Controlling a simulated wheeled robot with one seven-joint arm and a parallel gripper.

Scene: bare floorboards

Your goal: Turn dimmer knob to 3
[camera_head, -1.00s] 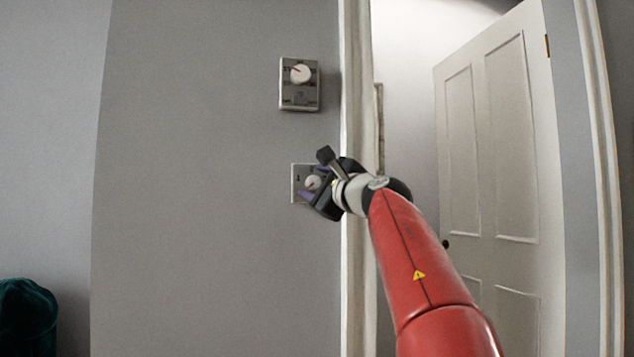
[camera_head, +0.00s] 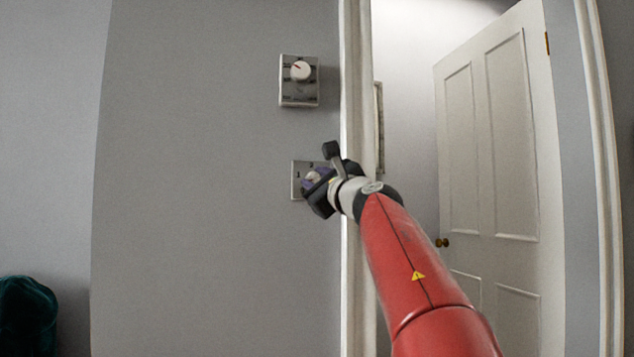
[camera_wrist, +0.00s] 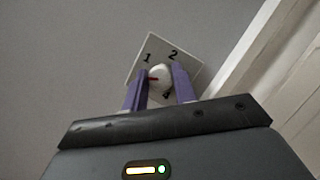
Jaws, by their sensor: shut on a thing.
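The dimmer plate (camera_head: 297,168) is a pale square on the grey wall, beside the door frame. In the head view my gripper (camera_head: 317,178) covers much of the plate.
A second control box (camera_head: 299,92) with a white dial is on the wall above. The white door frame (camera_head: 354,80) runs close to the right of the plate. A panelled door (camera_head: 500,150) stands open. A dark green object (camera_head: 27,315) is at lower left.

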